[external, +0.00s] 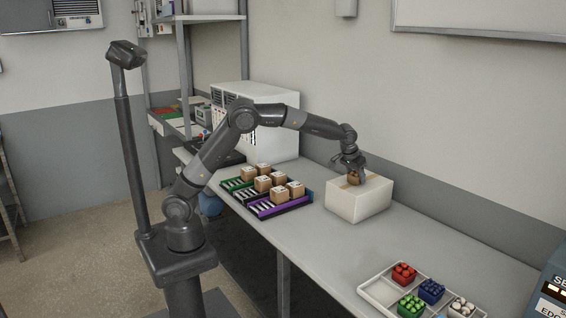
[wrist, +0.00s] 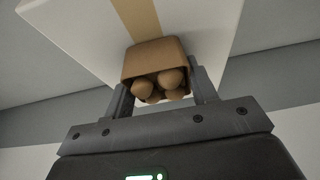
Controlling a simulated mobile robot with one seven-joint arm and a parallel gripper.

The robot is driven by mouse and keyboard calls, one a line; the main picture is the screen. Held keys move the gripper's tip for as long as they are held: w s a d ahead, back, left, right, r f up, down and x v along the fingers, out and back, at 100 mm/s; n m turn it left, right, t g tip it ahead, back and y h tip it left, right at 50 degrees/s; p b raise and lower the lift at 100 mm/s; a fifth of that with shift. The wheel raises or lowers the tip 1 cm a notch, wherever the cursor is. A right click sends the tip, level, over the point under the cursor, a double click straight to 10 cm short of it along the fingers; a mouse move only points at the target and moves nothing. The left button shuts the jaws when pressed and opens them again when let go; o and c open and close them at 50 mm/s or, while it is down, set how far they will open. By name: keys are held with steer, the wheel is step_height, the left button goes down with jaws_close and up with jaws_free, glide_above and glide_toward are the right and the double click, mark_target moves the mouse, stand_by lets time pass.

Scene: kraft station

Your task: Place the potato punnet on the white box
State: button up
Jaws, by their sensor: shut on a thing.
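The potato punnet (wrist: 157,58) is a small brown tub with several round brown potatoes in it. My gripper (wrist: 160,88) is shut on the punnet, with one finger on each side of it in the wrist view. In the external view my gripper (external: 354,172) points down at the white box (external: 358,205), with the punnet (external: 355,179) at its tip. The white box has a tan tape strip along its top and stands on the bench. The punnet is at the box's top face; I cannot tell whether it touches it.
A white tray (external: 364,290) with red, blue, green and white punnets lies at the front right of the bench. Coloured racks (external: 290,206) with several small cartons stand left of the box. A wall (external: 420,120) runs behind the bench.

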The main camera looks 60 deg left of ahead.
steer(key=shift+f, duration=0.15)
steer(key=o, duration=1)
steer(key=v, duration=1.1)
steer(key=s+a+r, duration=0.5)
steer(key=s+a, duration=0.2)
steer(key=a, duration=0.3)
steer(key=s+a+f, duration=0.1)
steer(key=s+a, duration=0.6)
steer(key=s, duration=0.3)
steer(key=s+a, duration=0.7)
steer(key=s, duration=0.3)
steer(key=shift+t, duration=0.5)
steer(key=s+a+f, duration=0.1)
steer(key=s+f, duration=0.1)
steer(key=s, duration=0.1)
steer(key=s+a+f, duration=0.1)
steer(key=s+f, duration=0.1)
steer(key=s, duration=0.2)
steer(key=s+a+f, duration=0.1)
steer(key=s+f, duration=0.1)
steer(key=s, duration=0.1)
steer(key=shift+s+f, duration=0.25)
steer(key=shift+s, duration=0.1)
